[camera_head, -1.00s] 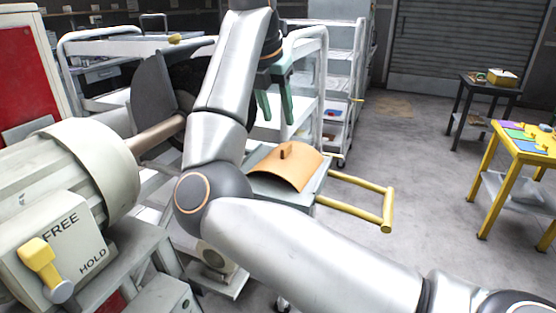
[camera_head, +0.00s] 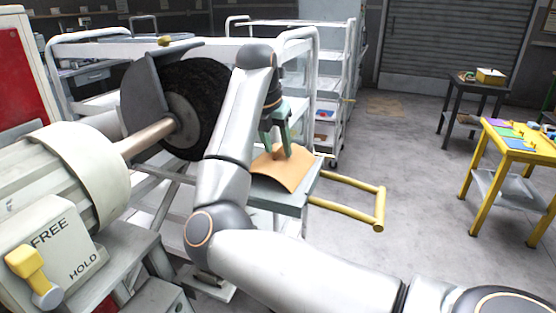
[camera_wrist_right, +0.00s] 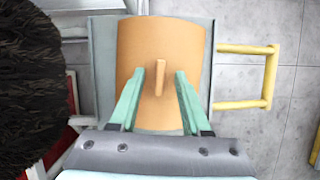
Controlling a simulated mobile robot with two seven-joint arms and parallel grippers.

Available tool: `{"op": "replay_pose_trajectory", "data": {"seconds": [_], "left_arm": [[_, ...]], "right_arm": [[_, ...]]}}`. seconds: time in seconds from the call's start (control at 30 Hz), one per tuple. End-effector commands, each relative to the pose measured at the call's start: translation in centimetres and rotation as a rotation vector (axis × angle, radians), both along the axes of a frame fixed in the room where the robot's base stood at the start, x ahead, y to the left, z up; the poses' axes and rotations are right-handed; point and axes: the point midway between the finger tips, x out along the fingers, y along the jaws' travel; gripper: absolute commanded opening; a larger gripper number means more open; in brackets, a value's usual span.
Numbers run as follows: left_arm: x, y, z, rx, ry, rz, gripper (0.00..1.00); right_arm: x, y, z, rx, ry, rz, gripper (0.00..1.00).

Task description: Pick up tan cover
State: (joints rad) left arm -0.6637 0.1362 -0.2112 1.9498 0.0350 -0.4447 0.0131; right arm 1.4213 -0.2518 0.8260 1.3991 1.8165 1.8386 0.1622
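The tan cover (camera_head: 288,176) is a curved orange-tan sheet with a small upright handle, lying on a grey cart top (camera_head: 262,193). In the right wrist view the cover (camera_wrist_right: 135,45) lies ahead with its peg handle (camera_wrist_right: 160,78) between the fingers. My right gripper (camera_head: 274,152) is above the cover, with green fingers pointing down. In the wrist view my right gripper (camera_wrist_right: 160,76) is open, its fingers apart on both sides of the handle with gaps visible. My left gripper is not in view.
A black round brush (camera_head: 205,95) on a machine shaft stands close to the left of my right arm. A yellow cart handle (camera_head: 378,207) sticks out to the right. White shelf carts (camera_head: 318,45) stand behind. The floor on the right is clear before the yellow table (camera_head: 520,143).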

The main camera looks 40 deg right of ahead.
Motion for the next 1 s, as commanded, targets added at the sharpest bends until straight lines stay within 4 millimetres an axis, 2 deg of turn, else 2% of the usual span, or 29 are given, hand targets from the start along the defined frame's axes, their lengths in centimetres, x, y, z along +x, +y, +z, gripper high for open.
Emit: {"op": "replay_pose_trajectory", "data": {"seconds": [0.07, 0.4, 1.0], "left_arm": [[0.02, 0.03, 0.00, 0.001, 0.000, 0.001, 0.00], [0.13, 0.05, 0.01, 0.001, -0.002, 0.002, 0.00], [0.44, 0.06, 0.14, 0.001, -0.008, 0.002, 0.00]], "right_arm": [[0.00, 0.01, 0.02, 0.000, 0.000, 0.000, 0.40], [0.01, 0.03, 0.03, 0.000, 0.000, 0.001, 0.01], [0.01, 0.05, 0.07, 0.000, 0.000, 0.001, 0.00]]}}
